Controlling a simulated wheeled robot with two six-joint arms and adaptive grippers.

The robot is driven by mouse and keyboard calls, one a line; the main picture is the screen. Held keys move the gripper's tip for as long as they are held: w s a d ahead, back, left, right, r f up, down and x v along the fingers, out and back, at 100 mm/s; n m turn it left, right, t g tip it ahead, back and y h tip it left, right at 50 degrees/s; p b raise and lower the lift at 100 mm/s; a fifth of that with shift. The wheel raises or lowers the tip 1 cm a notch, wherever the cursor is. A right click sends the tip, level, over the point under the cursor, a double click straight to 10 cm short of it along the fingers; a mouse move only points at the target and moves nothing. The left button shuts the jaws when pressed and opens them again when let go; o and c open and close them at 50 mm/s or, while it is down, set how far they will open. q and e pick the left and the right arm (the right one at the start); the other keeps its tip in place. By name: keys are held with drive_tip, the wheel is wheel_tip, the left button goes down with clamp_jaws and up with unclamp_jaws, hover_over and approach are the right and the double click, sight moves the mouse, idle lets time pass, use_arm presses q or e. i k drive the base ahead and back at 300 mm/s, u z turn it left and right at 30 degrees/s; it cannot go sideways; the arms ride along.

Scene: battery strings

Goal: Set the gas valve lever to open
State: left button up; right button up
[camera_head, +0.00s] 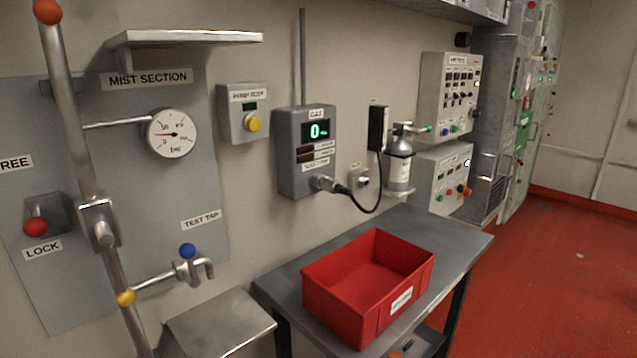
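A small silver gas cylinder (398,172) hangs on a wall bracket in the head view, right of the grey box (307,155) labelled GAS. No label for the lever's open or closed position is readable. The GAS box has a green display showing 0. A black cable runs from its lower connector (327,184) towards a black handheld piece (377,128) beside the cylinder. Neither of my grippers is in view.
A red crate (333,309) stands on the grey table (277,285) below the cylinder. Control panels (447,95) are right of it. At left are a gauge (172,134), a pipe and a blue-knobbed test tap (187,251). The red floor at right is clear.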

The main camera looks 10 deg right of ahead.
sight(427, 129)
drive_tip(key=z, duration=2.4)
drive_tip(key=i, duration=2.25)
drive_tip(key=u, duration=2.5)
